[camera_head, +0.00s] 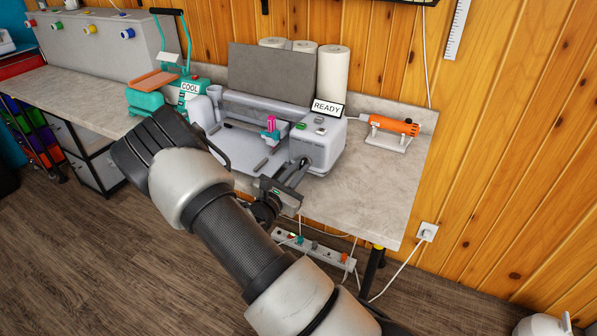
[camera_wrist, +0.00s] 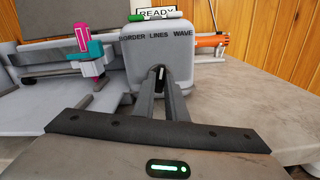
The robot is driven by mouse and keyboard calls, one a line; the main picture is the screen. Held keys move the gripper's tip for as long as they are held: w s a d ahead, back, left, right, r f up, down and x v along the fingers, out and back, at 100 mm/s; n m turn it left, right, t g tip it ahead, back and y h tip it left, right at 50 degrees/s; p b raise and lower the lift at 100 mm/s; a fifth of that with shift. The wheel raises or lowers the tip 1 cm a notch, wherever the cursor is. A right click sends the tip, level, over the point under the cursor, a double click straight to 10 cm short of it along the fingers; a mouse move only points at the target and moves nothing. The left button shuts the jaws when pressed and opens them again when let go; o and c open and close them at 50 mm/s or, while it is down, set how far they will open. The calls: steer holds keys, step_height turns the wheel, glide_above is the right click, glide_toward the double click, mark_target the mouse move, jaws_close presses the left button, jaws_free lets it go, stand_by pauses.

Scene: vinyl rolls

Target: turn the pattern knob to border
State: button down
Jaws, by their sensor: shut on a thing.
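The pattern knob (camera_wrist: 160,72) is small and dark with a pale mark, on the front of a grey cutting machine (camera_head: 322,148). Labels above it read BORDER, LINES and WAVE from left to right (camera_wrist: 157,36). The pale mark stands nearly upright, under LINES. My gripper (camera_wrist: 161,80) is shut on the knob, with one finger on each side. In the head view my gripper (camera_head: 301,166) reaches the machine's front right face; the knob is mostly hidden there.
A READY sign (camera_head: 327,107) stands on the machine. A pink and teal carriage (camera_head: 270,125) sits at its left. An orange heat tool (camera_head: 393,126) rests on a stand to the right. A teal press with a COOL sign (camera_head: 190,87) stands left. The table's front right is clear.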

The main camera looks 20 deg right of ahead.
steer(key=m+b, duration=0.1)
steer(key=m, duration=0.2)
steer(key=shift+f, duration=0.15)
steer(key=shift+m+b, duration=0.9)
steer(key=shift+m, duration=0.3)
steer(key=c, duration=1.8)
jaws_free()
steer(key=p+v, duration=0.1)
steer(key=v, duration=1.6)
steer(key=shift+s+a, duration=0.2)
